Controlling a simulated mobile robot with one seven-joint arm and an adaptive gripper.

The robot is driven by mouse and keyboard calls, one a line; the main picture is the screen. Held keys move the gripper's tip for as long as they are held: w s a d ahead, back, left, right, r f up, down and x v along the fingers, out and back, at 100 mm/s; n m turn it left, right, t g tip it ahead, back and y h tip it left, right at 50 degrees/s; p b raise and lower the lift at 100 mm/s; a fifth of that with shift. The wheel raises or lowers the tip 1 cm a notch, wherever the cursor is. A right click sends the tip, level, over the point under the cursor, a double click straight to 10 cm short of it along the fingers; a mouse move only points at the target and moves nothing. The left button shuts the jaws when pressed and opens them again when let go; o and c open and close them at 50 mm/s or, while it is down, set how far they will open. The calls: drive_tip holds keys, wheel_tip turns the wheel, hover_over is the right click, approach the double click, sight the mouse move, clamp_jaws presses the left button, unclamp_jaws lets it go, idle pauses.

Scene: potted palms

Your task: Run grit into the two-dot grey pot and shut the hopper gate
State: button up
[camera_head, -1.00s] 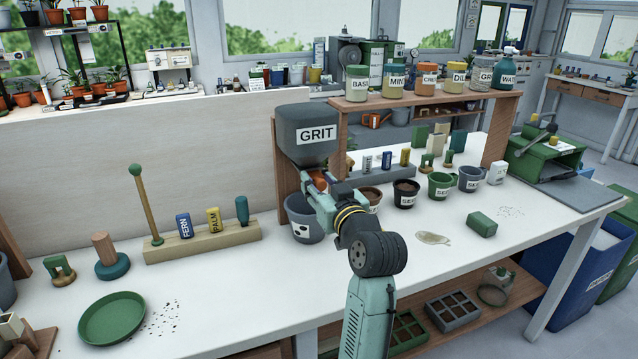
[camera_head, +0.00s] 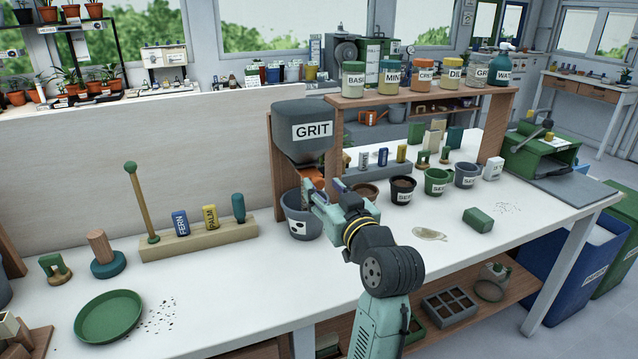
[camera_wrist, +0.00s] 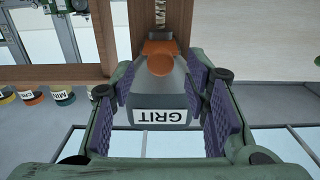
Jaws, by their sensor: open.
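The grey hopper (camera_head: 304,117) with its GRIT label hangs on a wooden stand; it shows upside down in the wrist view (camera_wrist: 160,95). Its orange gate (camera_head: 312,183) is at the spout, also seen in the wrist view (camera_wrist: 158,50). A thin speckled stream (camera_wrist: 160,12) runs from the gate, which looks like falling grit. The grey pot (camera_head: 301,222) with dark dots on a white patch stands beneath the spout; its contents are mostly hidden. My gripper (camera_head: 322,192) is open and empty, just in front of the gate and above the pot's right rim, apparently not touching the gate.
Brown, black, green and grey pots stand right of my gripper, the nearest being a brown-filled pot (camera_head: 364,194). A wooden rack (camera_head: 200,240) with upright tools is to the left. A green saucer (camera_head: 108,317) lies front left. The front middle of the bench is clear.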

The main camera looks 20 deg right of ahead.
drive_tip(key=s, duration=0.8)
drive_tip(key=shift+d, duration=0.1)
drive_tip(key=shift+c, duration=0.3)
